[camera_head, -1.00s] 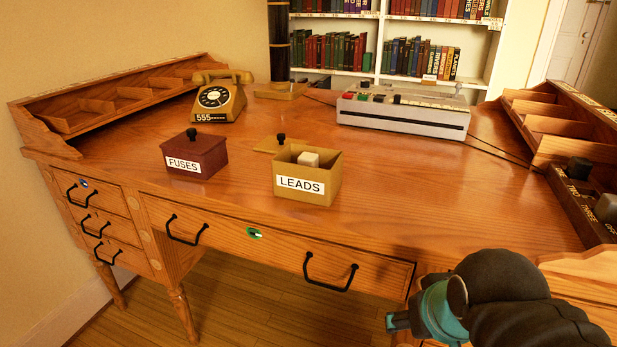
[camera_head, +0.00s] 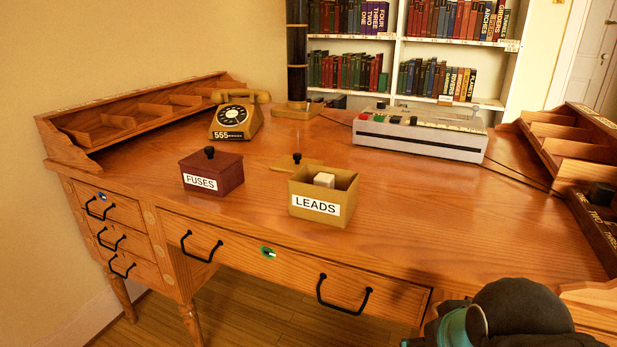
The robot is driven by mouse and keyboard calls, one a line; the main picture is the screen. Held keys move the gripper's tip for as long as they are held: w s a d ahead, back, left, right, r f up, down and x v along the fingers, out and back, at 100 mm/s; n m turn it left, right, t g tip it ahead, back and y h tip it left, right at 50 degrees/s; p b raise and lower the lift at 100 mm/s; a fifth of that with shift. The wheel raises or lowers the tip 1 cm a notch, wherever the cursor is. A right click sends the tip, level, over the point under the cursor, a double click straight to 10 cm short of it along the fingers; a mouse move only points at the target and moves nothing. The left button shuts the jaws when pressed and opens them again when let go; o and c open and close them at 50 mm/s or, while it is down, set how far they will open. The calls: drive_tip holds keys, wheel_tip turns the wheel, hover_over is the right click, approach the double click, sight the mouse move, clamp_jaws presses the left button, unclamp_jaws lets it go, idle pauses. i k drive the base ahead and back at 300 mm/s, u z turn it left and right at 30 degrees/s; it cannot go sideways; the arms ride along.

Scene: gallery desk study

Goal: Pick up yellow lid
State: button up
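The yellow lid (camera_head: 285,165) lies flat on the desk just behind the open yellow LEADS box (camera_head: 322,211). It has a dark round knob standing up from it, and the box hides part of its right side. A pale block (camera_head: 324,180) sits inside the LEADS box. Part of my arm shows at the bottom right corner, dark with a teal band, well to the right of and nearer than the lid. My gripper's fingertips are not visible, so its opening is not shown.
A dark red FUSES box (camera_head: 212,173), lidded, stands left of the LEADS box. A yellow telephone (camera_head: 237,117) stands behind it. A grey machine (camera_head: 420,134) sits at the back right. Wooden racks (camera_head: 575,160) line both sides. The desk's right middle is clear.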

sight(287, 163)
drive_tip(key=u, duration=2.45)
drive_tip(key=i, duration=1.65)
drive_tip(key=z, duration=2.05)
